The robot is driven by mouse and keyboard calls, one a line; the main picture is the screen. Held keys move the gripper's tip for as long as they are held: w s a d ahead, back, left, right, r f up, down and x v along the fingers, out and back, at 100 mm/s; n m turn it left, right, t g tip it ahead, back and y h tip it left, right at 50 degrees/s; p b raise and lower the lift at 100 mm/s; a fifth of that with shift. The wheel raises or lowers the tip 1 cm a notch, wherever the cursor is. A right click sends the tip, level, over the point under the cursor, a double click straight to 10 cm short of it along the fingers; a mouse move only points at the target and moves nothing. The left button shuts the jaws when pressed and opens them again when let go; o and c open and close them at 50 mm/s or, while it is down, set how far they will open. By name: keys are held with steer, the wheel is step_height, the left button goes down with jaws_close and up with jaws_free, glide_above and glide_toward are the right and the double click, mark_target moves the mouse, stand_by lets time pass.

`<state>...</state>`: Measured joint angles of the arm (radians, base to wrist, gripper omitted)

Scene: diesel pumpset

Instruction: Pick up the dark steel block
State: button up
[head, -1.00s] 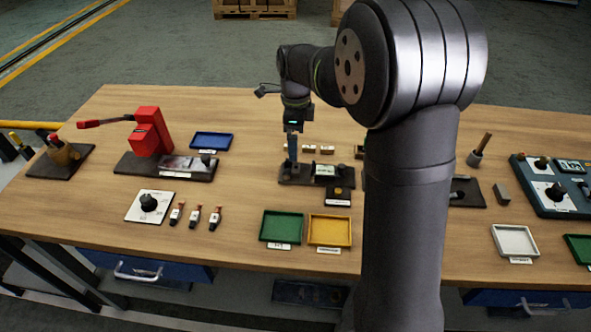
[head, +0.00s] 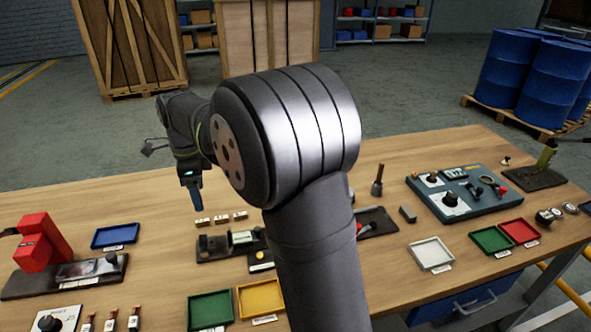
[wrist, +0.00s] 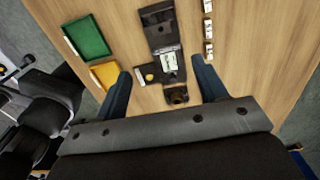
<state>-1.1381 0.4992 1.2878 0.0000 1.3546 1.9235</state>
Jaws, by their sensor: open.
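Small labelled blocks (head: 221,219) stand behind the fixture. A green tray (head: 210,309) and a yellow tray (head: 260,298) lie in front. A white tray (head: 431,254) and teal panel (head: 465,192) are near the grey block. An upright handled tool (head: 377,182) stands behind it.

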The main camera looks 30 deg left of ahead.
steer(key=t+h, duration=0.1)
glide_above(212, 243)
steer(key=f, duration=1.2)
steer(key=shift+s+a+f, duration=0.2)
steer(key=shift+s+a, duration=0.15)
steer(key=shift+s, duration=0.05)
steer(key=shift+w+d+f, duration=0.1)
steer(key=shift+w+f, duration=0.1)
steer(key=shift+f, duration=1.1)
steer(key=shift+w+d+f, duration=0.1)
steer(key=shift+w+f, duration=0.1)
steer(key=shift+f, duration=1.1)
steer(key=c, duration=1.2)
steer(key=shift+c, duration=0.2)
steer(key=shift+r, duration=0.1)
